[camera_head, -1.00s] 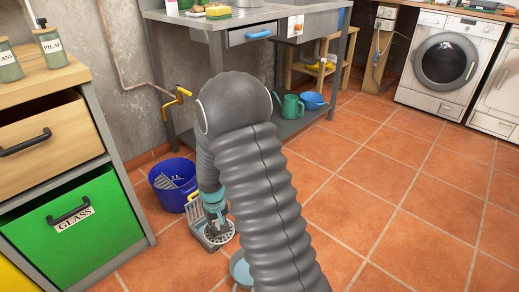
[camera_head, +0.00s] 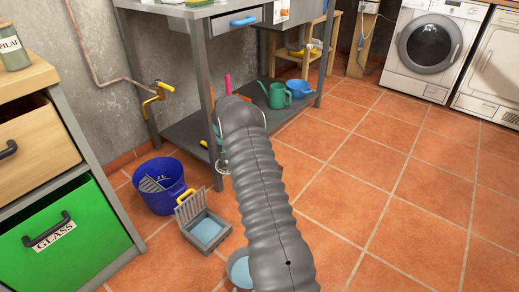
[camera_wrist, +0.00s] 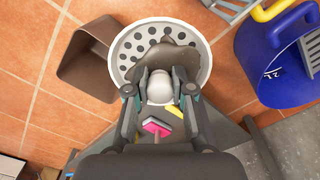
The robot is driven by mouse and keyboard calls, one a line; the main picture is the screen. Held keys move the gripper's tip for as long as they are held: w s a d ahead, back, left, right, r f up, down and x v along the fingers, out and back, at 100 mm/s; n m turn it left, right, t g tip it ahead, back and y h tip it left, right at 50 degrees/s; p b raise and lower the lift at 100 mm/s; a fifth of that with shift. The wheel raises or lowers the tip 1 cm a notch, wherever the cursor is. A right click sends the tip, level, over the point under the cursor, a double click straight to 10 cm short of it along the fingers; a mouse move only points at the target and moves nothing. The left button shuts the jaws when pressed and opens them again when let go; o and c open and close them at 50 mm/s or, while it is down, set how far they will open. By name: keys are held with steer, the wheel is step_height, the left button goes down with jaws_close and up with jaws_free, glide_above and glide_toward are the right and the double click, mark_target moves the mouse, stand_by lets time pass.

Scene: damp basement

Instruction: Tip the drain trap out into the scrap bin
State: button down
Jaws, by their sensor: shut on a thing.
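In the wrist view my gripper (camera_wrist: 160,88) is shut on the drain trap (camera_wrist: 203,68), a round white strainer with holes. It grips the pale knob in the middle. Dark grey sludge (camera_wrist: 167,58) lies on the strainer, which is held above the floor. A brown open-topped bin (camera_wrist: 75,75) lies to its left in the wrist view, apart from it; I cannot tell for certain that it is the scrap bin. In the head view my arm hides that bin and most of the gripper.
The open floor drain (camera_head: 207,228) has its grate raised and pale water inside. A blue bucket (camera_head: 160,200) stands beside it. A metal table (camera_head: 205,75) with a low shelf is behind, holding a green watering can (camera_head: 275,95). The floor at the right is clear.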

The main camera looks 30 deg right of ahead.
steer(key=w+d+f+m, duration=0.1)
steer(key=d+m, duration=0.2)
steer(key=d, duration=1.4)
steer(key=shift+w+d+f+m, duration=0.15)
steer(key=shift+w+f+m, duration=0.05)
steer(key=shift+w+m, duration=0.2)
steer(key=shift+t+p, duration=0.3)
steer(key=shift+p, duration=0.2)
